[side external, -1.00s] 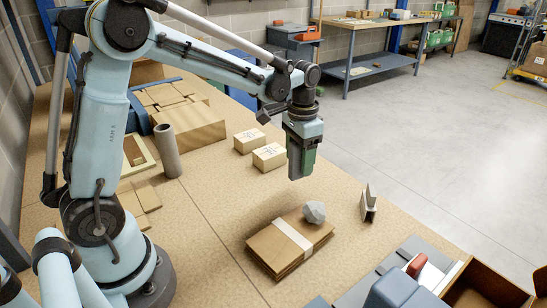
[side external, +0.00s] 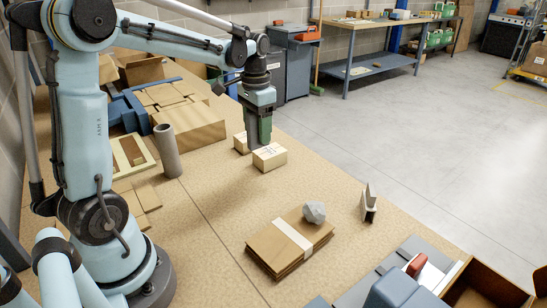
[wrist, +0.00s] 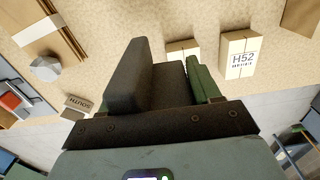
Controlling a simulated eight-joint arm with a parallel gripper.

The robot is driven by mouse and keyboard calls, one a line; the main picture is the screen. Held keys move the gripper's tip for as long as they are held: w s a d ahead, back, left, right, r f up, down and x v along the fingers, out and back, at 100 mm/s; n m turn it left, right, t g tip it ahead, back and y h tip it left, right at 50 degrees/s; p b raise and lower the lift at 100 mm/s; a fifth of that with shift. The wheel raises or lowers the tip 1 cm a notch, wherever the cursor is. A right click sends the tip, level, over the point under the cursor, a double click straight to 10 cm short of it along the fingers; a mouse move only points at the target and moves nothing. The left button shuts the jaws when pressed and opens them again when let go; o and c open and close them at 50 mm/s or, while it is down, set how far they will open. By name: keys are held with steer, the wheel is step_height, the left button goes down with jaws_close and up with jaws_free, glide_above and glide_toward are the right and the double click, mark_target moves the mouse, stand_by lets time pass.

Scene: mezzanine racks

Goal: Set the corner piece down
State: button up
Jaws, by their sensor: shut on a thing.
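My gripper (side external: 258,142) hangs pointing down over the board, by the two small cartons in the side view. In the wrist view, my gripper (wrist: 175,75) has a green finger on the right. A dark, angular piece (wrist: 135,75) fills the space left of it; I take it as the corner piece, held in the jaws. The dark colours make its exact outline hard to tell from the finger. In the side view the held piece is mostly hidden against the gripper.
Two small cartons (side external: 269,157) stand close to the gripper; one, marked H52 (wrist: 238,55), shows in the wrist view. A strapped cardboard stack (side external: 285,243), a grey faceted lump (side external: 314,212) and an upright angled piece (side external: 369,205) lie nearer the camera. Board between is clear.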

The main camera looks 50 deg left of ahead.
steer(key=s+a+f, duration=0.1)
steer(key=a+f, duration=0.1)
steer(key=a, duration=0.3)
steer(key=s+a+f, duration=0.1)
steer(key=a+f, duration=0.1)
steer(key=a, duration=0.3)
steer(key=s+a+f, duration=0.1)
steer(key=a+f, duration=0.1)
steer(key=a, duration=0.3)
steer(key=shift+s+a+f, duration=0.2)
steer(key=shift+s+f, duration=0.2)
steer(key=shift+a+f, duration=0.15)
steer(key=shift+f, duration=1.95)
steer(key=shift+f, duration=0.15)
steer(key=o, duration=1)
